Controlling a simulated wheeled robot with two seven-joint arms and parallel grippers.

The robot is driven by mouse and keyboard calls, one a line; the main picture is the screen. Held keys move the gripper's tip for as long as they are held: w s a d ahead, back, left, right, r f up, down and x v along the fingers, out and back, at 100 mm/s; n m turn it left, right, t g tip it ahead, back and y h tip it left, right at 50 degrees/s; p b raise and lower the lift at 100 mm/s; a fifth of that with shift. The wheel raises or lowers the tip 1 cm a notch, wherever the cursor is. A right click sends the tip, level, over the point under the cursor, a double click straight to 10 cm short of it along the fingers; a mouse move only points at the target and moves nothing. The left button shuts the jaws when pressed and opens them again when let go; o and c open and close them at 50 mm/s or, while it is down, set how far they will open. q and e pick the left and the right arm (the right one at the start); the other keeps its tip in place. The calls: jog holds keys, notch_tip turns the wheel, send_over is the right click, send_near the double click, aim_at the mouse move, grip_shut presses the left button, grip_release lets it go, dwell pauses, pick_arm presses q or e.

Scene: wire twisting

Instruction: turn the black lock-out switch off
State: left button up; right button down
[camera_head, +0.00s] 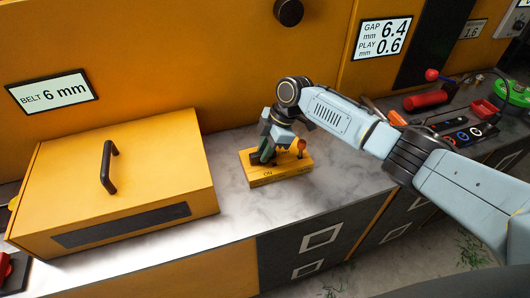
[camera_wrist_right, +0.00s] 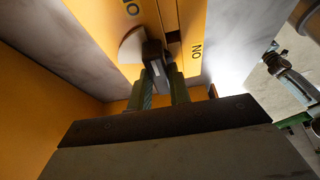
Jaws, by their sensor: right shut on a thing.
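The lock-out switch has a yellow base (camera_head: 283,175) that sits on the marble counter, with a small red-orange knob (camera_head: 301,146) on its right side. My right gripper (camera_head: 265,153) is down over the base, and its arm hides much of the switch in the head view. In the right wrist view the dark lever (camera_wrist_right: 154,60) stands between the two greenish fingertips of my right gripper (camera_wrist_right: 162,88). The gripper is shut on the lever.
A large yellow box (camera_head: 130,180) with a black handle stands left of the switch. A yellow wall panel rises behind. Right of my arm lie a red cylinder (camera_head: 425,100), a green round part (camera_head: 515,93) and other tools. Bare counter lies in front of the base.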

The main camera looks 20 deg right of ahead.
dwell(0.5)
jog(key=c, duration=1.3)
grip_release()
jog(key=p+v, duration=0.1)
jog(key=v, duration=1.2)
jog(key=shift+r, duration=0.2)
jog(key=shift+w, duration=0.15)
